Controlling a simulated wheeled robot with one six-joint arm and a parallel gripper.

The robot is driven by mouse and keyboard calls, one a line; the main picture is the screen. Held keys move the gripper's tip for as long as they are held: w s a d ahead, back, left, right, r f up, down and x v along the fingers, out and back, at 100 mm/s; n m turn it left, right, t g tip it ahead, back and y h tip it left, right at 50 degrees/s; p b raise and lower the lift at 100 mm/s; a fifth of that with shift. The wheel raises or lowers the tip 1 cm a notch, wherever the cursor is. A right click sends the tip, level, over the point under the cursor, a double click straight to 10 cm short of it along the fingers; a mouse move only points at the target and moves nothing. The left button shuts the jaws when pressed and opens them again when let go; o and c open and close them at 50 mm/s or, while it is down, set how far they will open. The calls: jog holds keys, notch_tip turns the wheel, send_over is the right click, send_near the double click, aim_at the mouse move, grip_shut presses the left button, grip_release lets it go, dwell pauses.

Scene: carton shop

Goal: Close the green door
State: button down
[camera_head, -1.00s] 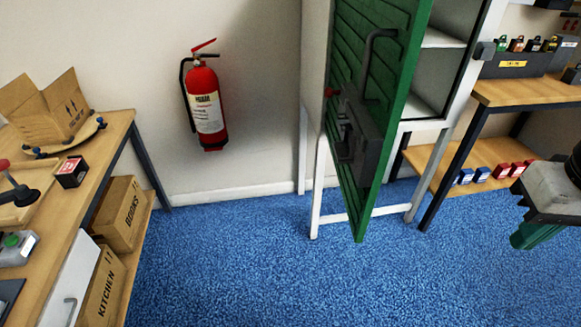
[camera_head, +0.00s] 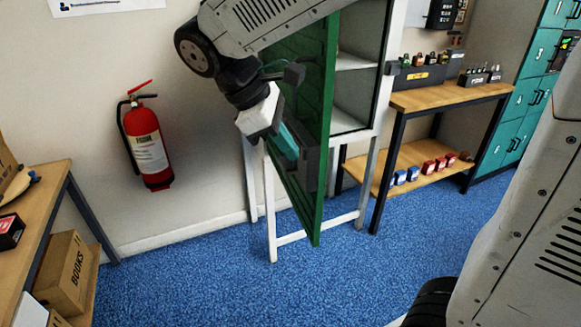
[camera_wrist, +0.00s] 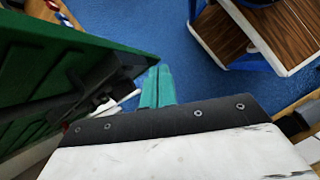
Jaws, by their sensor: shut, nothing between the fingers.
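The green door (camera_head: 318,120) stands open, swung out from a white cabinet (camera_head: 366,138) on legs, its edge toward me. Its outer side faces left and carries a dark lock and handle, partly hidden by my gripper. My gripper (camera_head: 288,146), with teal fingers, is shut and empty on the left of the door, close to the lock. I cannot tell whether it touches. In the wrist view the shut fingers (camera_wrist: 157,88) point to the floor, and the door (camera_wrist: 50,75) with its dark lock fills the left side.
A red fire extinguisher (camera_head: 147,148) hangs on the wall at left. A wooden bench (camera_head: 40,215) with boxes stands at far left. A shelf table (camera_head: 440,97) with padlocks stands right of the cabinet. Blue floor (camera_head: 230,290) is free in front.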

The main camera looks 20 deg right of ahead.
jog(key=w+a+f+n+h, duration=0.25)
jog(key=w+a+n, duration=0.25)
jog(key=w+a, duration=0.25)
jog(key=shift+t+h, duration=0.3)
jog(key=shift+h, duration=0.05)
jog(key=x, duration=0.4)
jog(key=d+r+x, duration=0.1)
jog(key=x, duration=0.2)
jog(key=s+x, duration=0.1)
jog(key=x, duration=0.3)
jog(key=shift+d, duration=0.5)
jog(key=shift+s+d, duration=0.1)
jog(key=shift+d, duration=0.4)
